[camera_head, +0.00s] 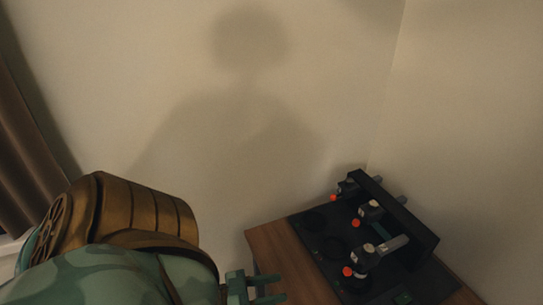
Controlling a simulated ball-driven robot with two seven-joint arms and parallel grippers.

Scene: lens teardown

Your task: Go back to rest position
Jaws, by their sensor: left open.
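My left gripper (282,288) shows at the bottom middle, at the end of my green and bronze left arm. Its two fingers point right and stand apart, with nothing seen between them. It is just left of the dark fixture (312,229) on the wooden table, and I cannot tell whether it is above the table or beside it. The fixture carries several grey clamp-like parts with orange-red knobs (348,271). My right gripper is out of view.
The wooden table (270,240) stands in the room corner at the lower right. A black upright panel (419,236) runs along the fixture's right side. Plain beige walls (300,110) rise behind, and a brown curtain (25,165) hangs at the left edge.

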